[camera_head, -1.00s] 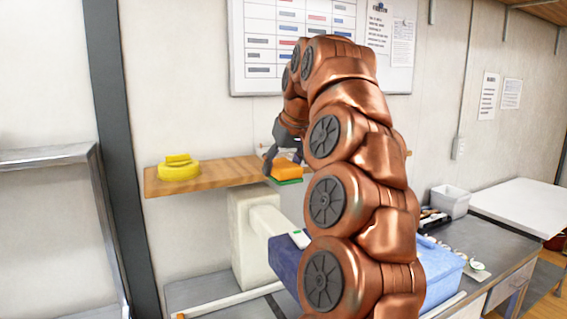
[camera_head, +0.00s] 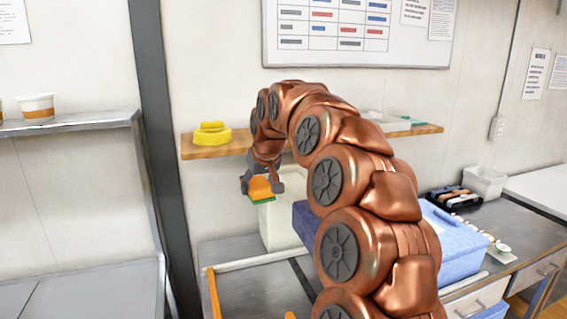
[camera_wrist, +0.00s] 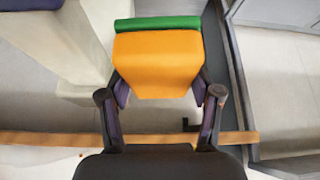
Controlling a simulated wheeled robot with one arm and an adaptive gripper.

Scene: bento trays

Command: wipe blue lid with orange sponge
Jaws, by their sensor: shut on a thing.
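The orange sponge (camera_head: 260,188) has a green layer on one face. My gripper (camera_head: 262,186) is shut on it and holds it in the air, left of the pale block and below the wooden shelf. In the wrist view the sponge (camera_wrist: 157,65) sits between the two fingers of my gripper (camera_wrist: 160,90), green side away. A light blue box (camera_head: 445,262) stands on the bench right of my arm, partly hidden by it. A dark blue surface (camera_head: 304,222) shows left of my arm, mostly hidden. I cannot tell which blue part is the lid.
A wooden shelf (camera_head: 215,151) carries a yellow object (camera_head: 212,135). A pale block (camera_head: 280,224) stands near the sponge. A dark tray of small items (camera_head: 455,198) and a white bin (camera_head: 484,182) are at right. A metal shelf (camera_head: 70,126) holds a cup (camera_head: 36,107).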

